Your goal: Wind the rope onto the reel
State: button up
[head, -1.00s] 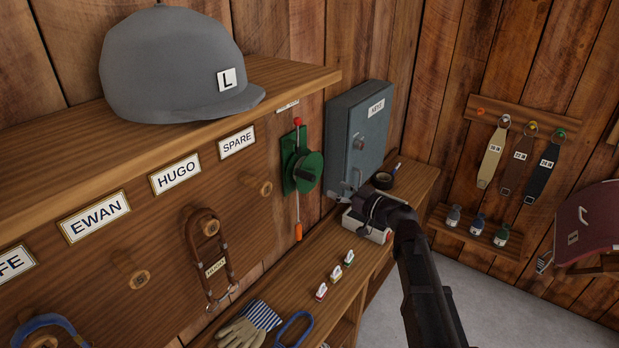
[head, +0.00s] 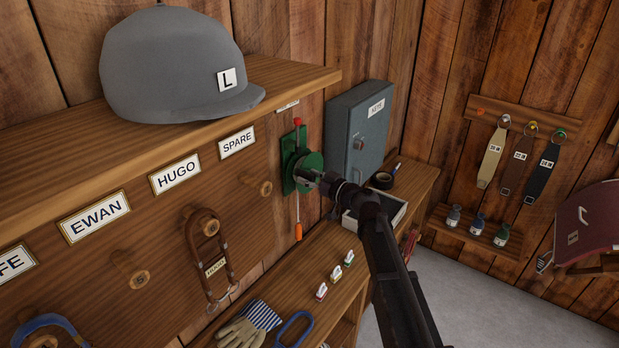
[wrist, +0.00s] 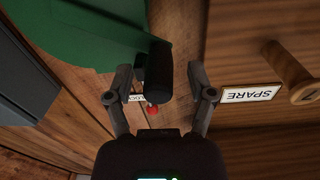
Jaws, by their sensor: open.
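The green reel (head: 290,165) is mounted on the wooden wall below the shelf. Its green disc (wrist: 75,30) fills the upper left of the wrist view. A thin rope (head: 298,208) hangs straight down from it to an orange end piece (head: 298,232). A red ball (head: 297,121) shows above the reel and again in the wrist view (wrist: 153,110). My gripper (wrist: 160,75) is open, its fingers on either side of the reel's black crank knob (wrist: 153,65). Contact with the knob is not clear. In the head view my gripper (head: 315,178) hides the knob and part of the disc.
A grey key cabinet (head: 357,135) stands right of the reel. An open tray (head: 380,215) and a roll of dark tape (head: 382,180) sit on the bench below. A wooden peg (wrist: 290,70) and the SPARE label (wrist: 250,94) are close by on the right in the wrist view.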

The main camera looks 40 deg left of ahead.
grip_shut()
jog(key=shift+w+r, duration=0.15)
